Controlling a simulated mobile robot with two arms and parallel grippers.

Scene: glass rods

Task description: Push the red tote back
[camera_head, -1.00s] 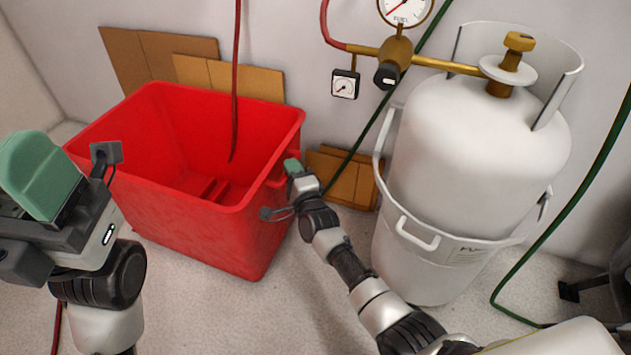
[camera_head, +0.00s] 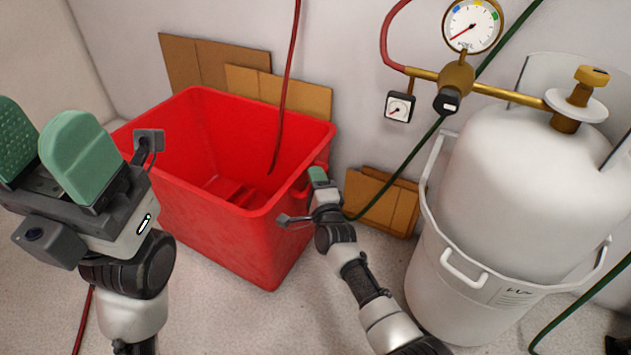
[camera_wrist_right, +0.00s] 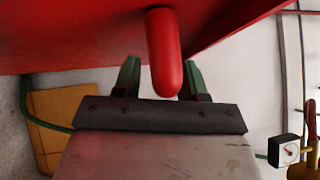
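The red tote (camera_head: 225,235) stands open on the floor, near the back wall. My right gripper (camera_head: 318,178) is at the tote's right side, just below the rim. In the right wrist view its two green fingers stand apart, on either side of a red handle bar (camera_wrist_right: 164,50) on the tote. Gaps show between the bar and both fingers, so the gripper is around the handle but not closed on it. My left gripper (camera_head: 45,140) is open and empty, raised in front of the tote's left side and hiding part of it.
Cardboard sheets (camera_head: 215,65) lean on the wall behind the tote, and more cardboard (camera_head: 385,205) leans right of it. A white gas cylinder (camera_head: 530,190) in a white bucket (camera_head: 440,290) stands at the right. A red hose (camera_head: 288,85) hangs over the tote.

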